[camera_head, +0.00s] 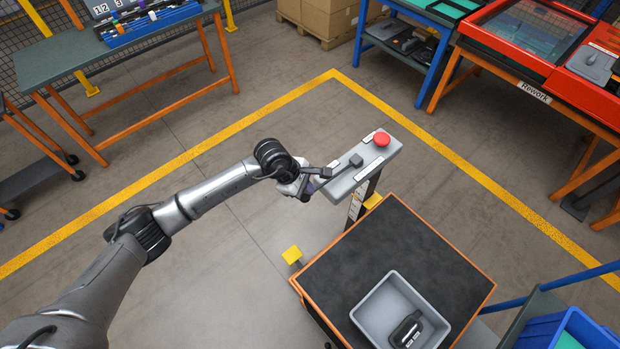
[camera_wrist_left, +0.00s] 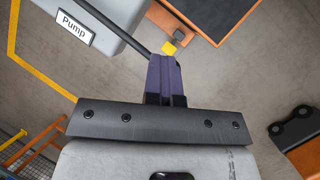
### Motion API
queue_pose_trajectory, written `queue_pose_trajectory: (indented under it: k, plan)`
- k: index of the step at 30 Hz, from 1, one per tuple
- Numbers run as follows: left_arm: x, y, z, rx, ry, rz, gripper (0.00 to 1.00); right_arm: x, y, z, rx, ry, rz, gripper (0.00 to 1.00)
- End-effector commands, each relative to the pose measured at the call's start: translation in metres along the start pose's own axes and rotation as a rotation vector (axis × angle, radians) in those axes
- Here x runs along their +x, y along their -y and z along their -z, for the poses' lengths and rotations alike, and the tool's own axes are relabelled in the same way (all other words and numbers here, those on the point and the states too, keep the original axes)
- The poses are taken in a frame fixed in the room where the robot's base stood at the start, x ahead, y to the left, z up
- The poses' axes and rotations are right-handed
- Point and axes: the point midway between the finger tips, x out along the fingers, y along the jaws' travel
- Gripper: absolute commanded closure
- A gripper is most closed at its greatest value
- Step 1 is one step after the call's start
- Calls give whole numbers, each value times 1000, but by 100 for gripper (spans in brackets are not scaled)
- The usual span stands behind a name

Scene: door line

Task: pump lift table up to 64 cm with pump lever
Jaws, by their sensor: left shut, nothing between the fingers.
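The lift table (camera_head: 390,240) has a black top with an orange edge and carries a grey bin. Behind it a grey control box (camera_head: 362,168) stands on a post with a scale strip, too small to read. The pump lever (camera_head: 322,173) is a dark rod at the box's left end. In the left wrist view the rod (camera_wrist_left: 128,36) runs from the box, labelled "Pump" (camera_wrist_left: 75,28), toward my fingers. My left gripper (camera_head: 312,187) is shut, its purple fingers (camera_wrist_left: 167,78) together at the lever's outer end; whether they touch it is unclear. My right gripper is not in view.
The grey bin (camera_head: 362,309) holds a dark object (camera_head: 407,330). A second dark lever (camera_head: 355,160) and a red button (camera_head: 381,138) sit on the control box.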

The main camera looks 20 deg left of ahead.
Motion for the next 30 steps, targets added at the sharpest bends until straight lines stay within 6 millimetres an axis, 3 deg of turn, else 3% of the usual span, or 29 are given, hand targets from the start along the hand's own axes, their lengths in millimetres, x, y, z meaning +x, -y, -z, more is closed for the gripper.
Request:
queue_pose_trajectory:
  k: [14, 30]
  plan:
    - [0, 1, 1, -1, -2, 4, 100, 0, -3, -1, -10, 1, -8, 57]
    - [-20, -14, -15, 1, -1, 1, 100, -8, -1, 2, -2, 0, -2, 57]
